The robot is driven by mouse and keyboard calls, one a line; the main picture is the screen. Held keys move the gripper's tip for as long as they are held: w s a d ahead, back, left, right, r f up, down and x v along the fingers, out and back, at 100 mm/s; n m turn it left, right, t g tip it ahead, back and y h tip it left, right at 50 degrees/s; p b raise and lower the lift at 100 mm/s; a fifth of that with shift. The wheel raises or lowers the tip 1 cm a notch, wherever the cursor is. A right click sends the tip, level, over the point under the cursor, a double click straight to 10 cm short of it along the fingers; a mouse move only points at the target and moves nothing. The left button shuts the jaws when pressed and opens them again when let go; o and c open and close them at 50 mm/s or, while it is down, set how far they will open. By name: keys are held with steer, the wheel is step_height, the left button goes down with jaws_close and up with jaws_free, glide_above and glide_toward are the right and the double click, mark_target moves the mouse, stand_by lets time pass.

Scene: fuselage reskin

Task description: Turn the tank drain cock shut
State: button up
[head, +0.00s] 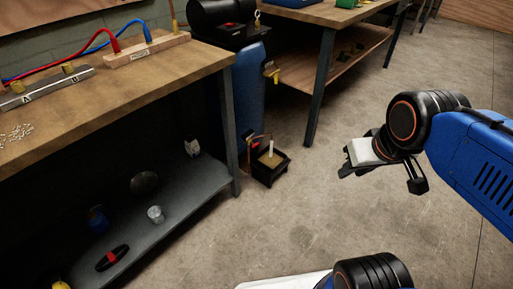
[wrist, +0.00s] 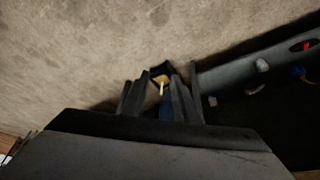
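The tank (head: 249,95) is a blue upright cylinder behind the bench's right end in the head view. A small yellow cock (head: 272,74) sticks out from its right side, above the floor. I cannot tell whether its lever is open or shut. My gripper (head: 378,172) is in the air to the right of the tank, well apart from the cock. In the wrist view, my gripper (wrist: 157,92) has its two fingers apart with nothing held between them. A blue shape, perhaps the tank, shows partly behind the fingers there; the cock cannot be made out.
A black open box (head: 269,168) with a handle and a pale upright stick stands on the floor before the tank. The workbench (head: 170,75) and its lower shelf (head: 185,190) lie left. Another table (head: 345,15) stands behind. Floor between box and gripper is clear.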

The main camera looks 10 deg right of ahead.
steer(key=o, duration=0.5)
steer(key=shift+w, duration=0.1)
steer(key=shift+o, duration=1.1)
steer(key=w+d+f+n+t, duration=0.1)
steer(key=w+d, duration=0.1)
steer(key=w, duration=0.8)
steer(key=w+d+f+n+t+h, duration=0.1)
steer(key=w+d+f, duration=0.1)
steer(key=w, duration=0.9)
steer(key=shift+d+t, duration=0.3)
steer(key=shift+d, duration=0.05)
steer(key=w+a+f+n+t+y, duration=0.1)
steer(key=w+f+n+t+y, duration=0.15)
steer(key=w+f, duration=0.7)
steer(key=w+f+n+t+y, duration=0.1)
steer(key=w+f+n, duration=0.35)
steer(key=w, duration=0.85)
steer(key=w+a+f+y, duration=0.3)
steer(key=f, duration=0.8)
steer(key=s+a+f+t+y, duration=0.1)
steer(key=s+a+f+y, duration=0.15)
steer(key=f, duration=0.45)
steer(key=s+a+f+t+y, duration=0.2)
steer(key=s+f+y, duration=0.15)
steer(key=f, duration=0.35)
steer(key=x, duration=1.7)
steer(key=shift+a+m, duration=0.3)
steer(key=shift+a, duration=0.3)
steer(key=shift+g+y, duration=0.25)
steer(key=shift+c, duration=0.6)
